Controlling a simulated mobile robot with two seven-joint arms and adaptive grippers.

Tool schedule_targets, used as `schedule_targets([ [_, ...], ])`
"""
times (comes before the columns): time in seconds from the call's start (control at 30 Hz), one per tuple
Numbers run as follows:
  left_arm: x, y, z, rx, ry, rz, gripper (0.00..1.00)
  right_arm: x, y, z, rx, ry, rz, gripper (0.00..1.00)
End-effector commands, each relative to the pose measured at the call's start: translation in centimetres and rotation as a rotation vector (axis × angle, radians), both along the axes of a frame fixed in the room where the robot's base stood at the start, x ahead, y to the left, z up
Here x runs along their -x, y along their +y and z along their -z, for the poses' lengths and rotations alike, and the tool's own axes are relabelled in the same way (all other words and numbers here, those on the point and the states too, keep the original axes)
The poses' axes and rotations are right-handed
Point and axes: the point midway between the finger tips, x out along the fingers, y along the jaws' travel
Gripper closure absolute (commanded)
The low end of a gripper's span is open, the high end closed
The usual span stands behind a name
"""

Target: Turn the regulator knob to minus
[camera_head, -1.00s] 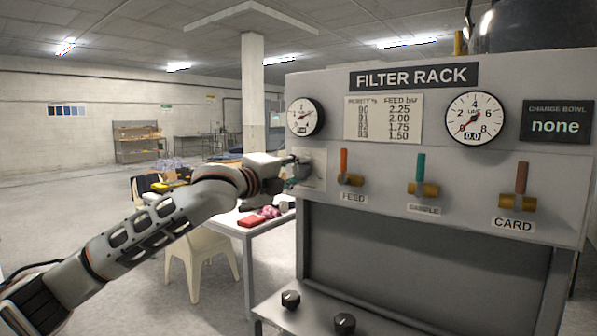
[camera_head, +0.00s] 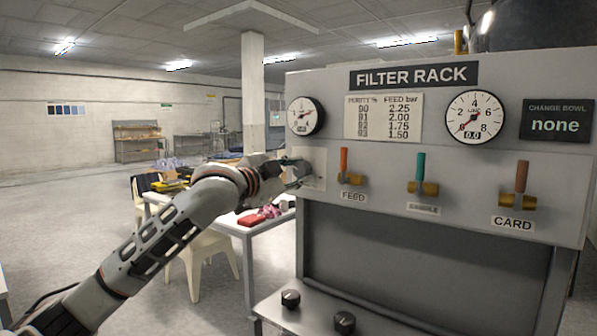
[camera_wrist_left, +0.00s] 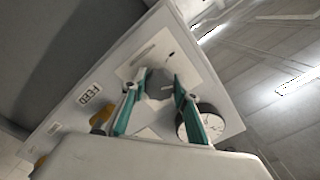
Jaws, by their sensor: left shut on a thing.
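The regulator knob (camera_wrist_left: 158,84) is a grey round knob on a pale plate at the left end of the filter rack's front panel. In the left wrist view it sits between the two teal-edged fingers of my left gripper (camera_wrist_left: 154,86), which is shut on it. In the head view my left gripper (camera_head: 299,172) reaches the pale plate (camera_head: 318,168) from the left and hides the knob. The plate's markings are too small to read here. My right gripper is in neither view.
A round gauge (camera_head: 305,116) is above the plate. The FEED valve (camera_head: 348,172) with its orange lever is just right of it, then a teal-levered valve (camera_head: 422,180) and the CARD valve (camera_head: 519,190). A cluttered table (camera_head: 246,224) stands below my left arm.

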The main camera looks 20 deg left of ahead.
Motion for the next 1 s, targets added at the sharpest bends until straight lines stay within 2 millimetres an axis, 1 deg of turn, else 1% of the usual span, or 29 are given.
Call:
schedule_targets([
  [0.6,0.05,-0.18,0.1,0.552,0.2,0.0,0.92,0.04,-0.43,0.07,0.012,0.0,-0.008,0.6],
  [1.0,0.08,-0.3,0.16,0.894,0.325,0.001,0.92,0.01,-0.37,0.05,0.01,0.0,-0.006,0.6],
])
